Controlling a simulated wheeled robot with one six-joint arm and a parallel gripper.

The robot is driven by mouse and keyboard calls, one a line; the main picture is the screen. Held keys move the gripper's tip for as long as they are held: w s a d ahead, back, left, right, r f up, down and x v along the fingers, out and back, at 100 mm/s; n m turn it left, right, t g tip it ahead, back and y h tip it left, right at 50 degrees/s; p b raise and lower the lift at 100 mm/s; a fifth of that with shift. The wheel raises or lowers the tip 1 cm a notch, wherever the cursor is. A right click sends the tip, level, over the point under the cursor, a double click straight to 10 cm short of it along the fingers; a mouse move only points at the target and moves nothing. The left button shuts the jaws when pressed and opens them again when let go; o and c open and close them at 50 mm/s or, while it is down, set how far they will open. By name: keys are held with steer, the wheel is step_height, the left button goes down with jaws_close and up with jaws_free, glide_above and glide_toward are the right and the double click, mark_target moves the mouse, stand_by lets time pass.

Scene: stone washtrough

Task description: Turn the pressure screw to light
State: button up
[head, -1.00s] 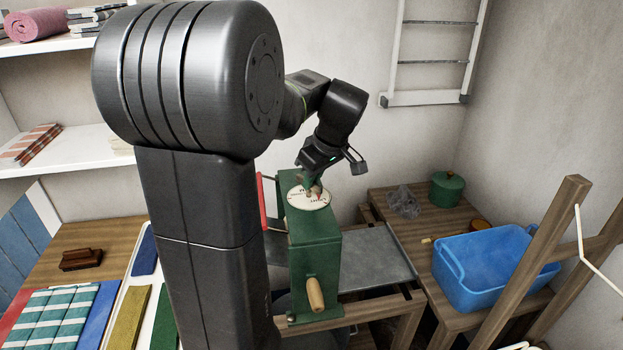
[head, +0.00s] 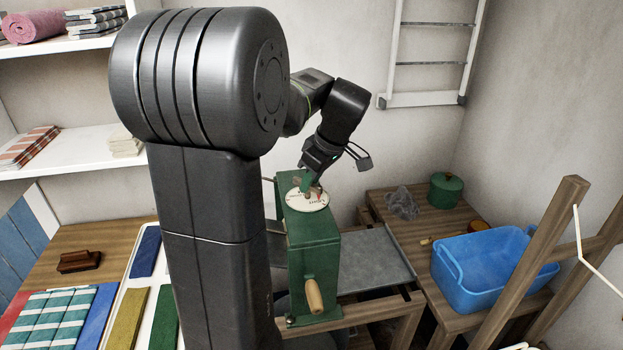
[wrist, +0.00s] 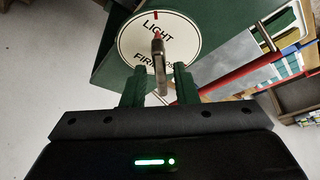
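The pressure screw (wrist: 158,62) is a flat metal bar with a red tip, standing over a round white dial (wrist: 184,44) on top of a green box-like machine (head: 314,250). In the wrist view the dial reads LIGHT on the far side and FIRM on the near side. The red tip lies by the word LIGHT, with a red mark on the rim beyond. My gripper (wrist: 158,88) has its green fingers on either side of the bar, with a visible gap on each side. In the head view my gripper (head: 308,184) is over the dial, partly covering it.
A wooden crank handle (head: 314,296) sticks out from the machine's front. A blue tub (head: 485,268) and a green pot (head: 446,190) stand on the bench at right. A wooden frame (head: 540,265) rises in front of the tub. Folded cloths (head: 50,315) lie at left.

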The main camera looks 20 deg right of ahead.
steer(key=shift+o, duration=0.3)
steer(key=v, duration=1.3)
steer(key=shift+d+r+b, duration=0.2)
steer(key=shift+r+b, duration=0.1)
steer(key=shift+b, duration=0.05)
steer(key=shift+s, duration=0.15)
steer(key=x, duration=1.4)
steer(key=shift+a+r+p, duration=0.1)
steer(key=shift+a+p, duration=0.05)
steer(key=shift+p, duration=0.2)
steer(key=shift+r, duration=0.1)
